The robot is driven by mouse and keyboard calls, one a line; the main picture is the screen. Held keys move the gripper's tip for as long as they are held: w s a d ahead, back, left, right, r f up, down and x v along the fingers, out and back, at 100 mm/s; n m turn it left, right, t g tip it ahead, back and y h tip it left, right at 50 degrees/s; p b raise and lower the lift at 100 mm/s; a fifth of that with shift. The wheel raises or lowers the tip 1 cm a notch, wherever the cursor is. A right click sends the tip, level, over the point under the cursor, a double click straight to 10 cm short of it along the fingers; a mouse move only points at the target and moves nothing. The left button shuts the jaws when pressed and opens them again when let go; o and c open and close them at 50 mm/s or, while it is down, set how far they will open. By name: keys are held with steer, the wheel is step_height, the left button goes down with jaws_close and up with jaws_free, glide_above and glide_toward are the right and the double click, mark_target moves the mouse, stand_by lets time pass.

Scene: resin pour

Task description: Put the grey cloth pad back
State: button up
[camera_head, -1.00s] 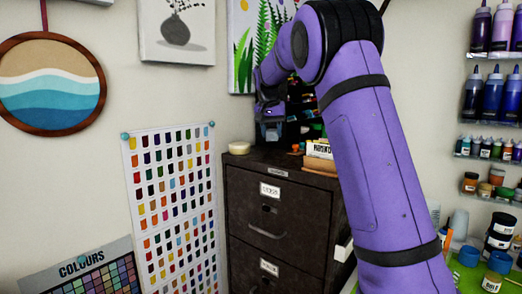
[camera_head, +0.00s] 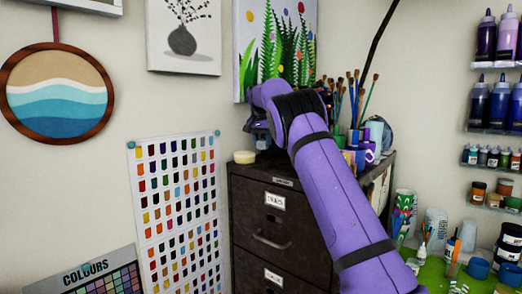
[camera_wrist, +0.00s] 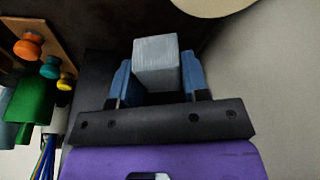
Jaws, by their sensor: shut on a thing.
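The grey cloth pad (camera_wrist: 156,64) shows as a pale grey block in the wrist view. My gripper (camera_wrist: 157,80) is shut on it, with one blue finger on each side. In the head view my gripper (camera_head: 258,141) is above the left part of the dark filing cabinet's top (camera_head: 275,171), close to the wall. The pad cannot be made out there. Whether the pad touches the cabinet top is not clear.
A round cream object (camera_head: 244,157) sits at the cabinet's left back corner, close to my gripper; its edge also shows in the wrist view (camera_wrist: 213,5). Brushes (camera_head: 350,100) and a purple mug (camera_head: 367,152) stand to the right. Coloured knobs (camera_wrist: 50,68) lie left in the wrist view.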

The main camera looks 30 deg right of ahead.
mark_target(261, 148)
steer(key=shift+w+d+f, duration=0.1)
steer(key=shift+w+d, duration=0.1)
steer(key=shift+w, duration=0.4)
steer(key=shift+w+d, duration=0.15)
steer(key=shift+w, duration=0.4)
steer(key=shift+w, duration=0.1)
steer(key=shift+s+a+x, duration=0.1)
steer(key=shift+a+x, duration=0.05)
steer(key=shift+x, duration=0.7)
steer(key=shift+s+a+x, duration=0.15)
steer(key=shift+a+x, duration=0.05)
steer(key=shift+x, duration=0.7)
steer(key=shift+f, duration=0.2)
steer(key=o, duration=0.9)
